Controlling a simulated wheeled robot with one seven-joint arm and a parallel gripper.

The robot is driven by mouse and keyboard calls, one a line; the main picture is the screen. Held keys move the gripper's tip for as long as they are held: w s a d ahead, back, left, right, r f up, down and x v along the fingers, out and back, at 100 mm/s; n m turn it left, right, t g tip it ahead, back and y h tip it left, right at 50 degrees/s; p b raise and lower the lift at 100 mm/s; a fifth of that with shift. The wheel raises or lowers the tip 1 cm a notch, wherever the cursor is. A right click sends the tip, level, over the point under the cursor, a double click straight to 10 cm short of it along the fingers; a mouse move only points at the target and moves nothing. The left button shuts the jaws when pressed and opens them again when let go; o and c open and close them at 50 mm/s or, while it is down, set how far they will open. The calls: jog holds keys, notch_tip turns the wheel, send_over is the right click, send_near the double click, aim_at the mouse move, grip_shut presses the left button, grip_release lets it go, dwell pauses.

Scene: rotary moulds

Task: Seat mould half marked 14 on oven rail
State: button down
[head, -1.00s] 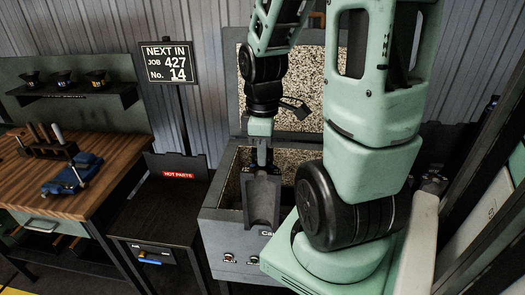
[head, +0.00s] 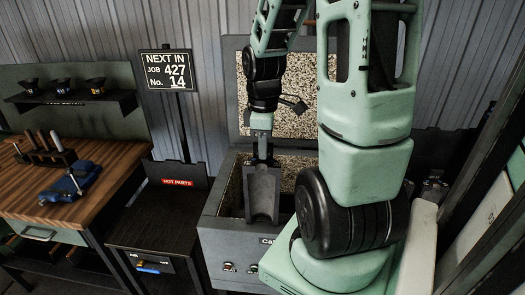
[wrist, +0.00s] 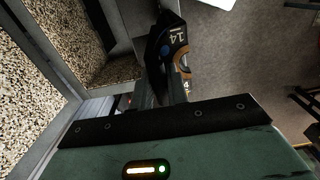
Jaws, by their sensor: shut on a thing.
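My gripper (head: 262,163) points down over the open oven and is shut on a dark grey mould half (head: 263,197). In the head view the mould half hangs upright, its hollow trough side facing out, near the oven's front wall. In the wrist view the mould half (wrist: 165,50) shows edge-on beyond the jaws, with a pale 14 on its end and brown and blue round details. The oven (head: 245,252) is a grey box with speckled lining and a raised lid (head: 300,95). I cannot make out the rail or whether the mould half touches it.
A dark stand marked HOT PARTS (head: 155,222) is left of the oven. A sign (head: 168,70) reads NEXT IN, job 427, No. 14. A wooden bench (head: 95,200) with a blue vise (head: 70,185) is further left. Pale panels are at the right.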

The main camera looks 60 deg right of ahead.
jog(key=w+d+p, duration=0.2)
jog(key=w+d, duration=0.3)
jog(key=d, duration=0.6)
jog(key=w+d+p, duration=0.2)
jog(key=w+d, duration=0.4)
jog(key=d, duration=0.5)
jog(key=shift+w+d+r+p, duration=0.15)
jog(key=shift+w+r+p, duration=0.1)
jog(key=shift+p, duration=0.1)
dwell(1.3)
jog(key=shift+f, duration=0.25)
dwell(0.3)
